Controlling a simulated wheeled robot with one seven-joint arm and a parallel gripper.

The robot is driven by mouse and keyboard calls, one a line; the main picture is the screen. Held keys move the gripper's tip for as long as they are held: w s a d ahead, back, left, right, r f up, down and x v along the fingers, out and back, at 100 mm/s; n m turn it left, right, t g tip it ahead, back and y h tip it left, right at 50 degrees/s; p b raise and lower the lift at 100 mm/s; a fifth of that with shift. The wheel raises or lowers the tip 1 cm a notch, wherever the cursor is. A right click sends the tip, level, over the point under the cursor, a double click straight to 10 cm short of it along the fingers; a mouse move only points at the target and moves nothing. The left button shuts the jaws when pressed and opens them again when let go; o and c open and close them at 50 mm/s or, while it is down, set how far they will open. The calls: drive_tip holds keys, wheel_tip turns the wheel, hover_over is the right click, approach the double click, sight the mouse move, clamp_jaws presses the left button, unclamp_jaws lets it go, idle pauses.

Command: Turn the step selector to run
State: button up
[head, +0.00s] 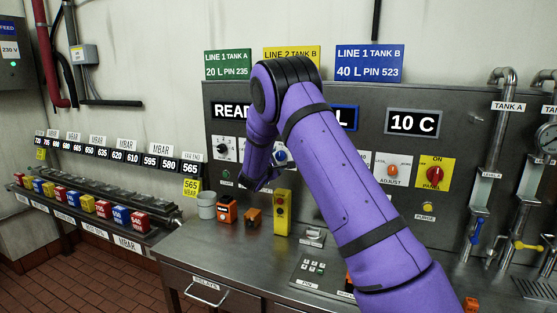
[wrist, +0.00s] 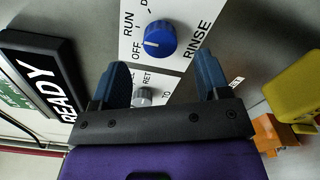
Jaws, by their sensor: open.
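The step selector looks to be the blue knob (wrist: 160,39) on a white plate marked OFF, RUN and RINSE in the wrist view; one more label is cut off at the top edge. A pale mark on the knob faces the OFF side. The knob also shows in the head view (head: 281,155), partly hidden by my arm. My gripper (wrist: 162,75) is open and empty, its two blue fingers apart and not touching the knob. The knob appears ahead of the gap between them. In the head view my gripper (head: 262,180) is close to the panel, below and left of the knob.
A small grey knob (wrist: 143,96) shows between my fingers. A READY display (wrist: 40,75) is at the left of the wrist view. A yellow box (head: 282,212), an orange block (head: 227,211) and a grey cup (head: 206,205) stand on the counter below.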

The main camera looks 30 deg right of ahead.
drive_tip(key=v, duration=0.6)
idle(0.3)
drive_tip(key=s+d+r+m+g+y, duration=0.15)
drive_tip(key=s+r+m+g, duration=0.35)
drive_tip(key=s, duration=0.7)
drive_tip(key=s+r+m+g+y, duration=0.2)
drive_tip(key=s+r+m+g, duration=0.15)
drive_tip(key=s+r, duration=0.7)
drive_tip(key=s+a+m+t+y, duration=0.1)
drive_tip(key=s+a+y, duration=0.2)
drive_tip(key=s, duration=0.6)
drive_tip(key=s+a+f+m+t+y, duration=0.1)
drive_tip(key=s+a+m+y, duration=0.1)
drive_tip(key=s+a+y, duration=0.2)
drive_tip(key=s+a+f+m+t+y, duration=0.1)
drive_tip(key=s+a+y, duration=0.2)
drive_tip(key=s+a, duration=0.5)
drive_tip(key=s, duration=0.7)
drive_tip(key=shift+s+y, duration=0.2)
drive_tip(key=shift+y, duration=0.15)
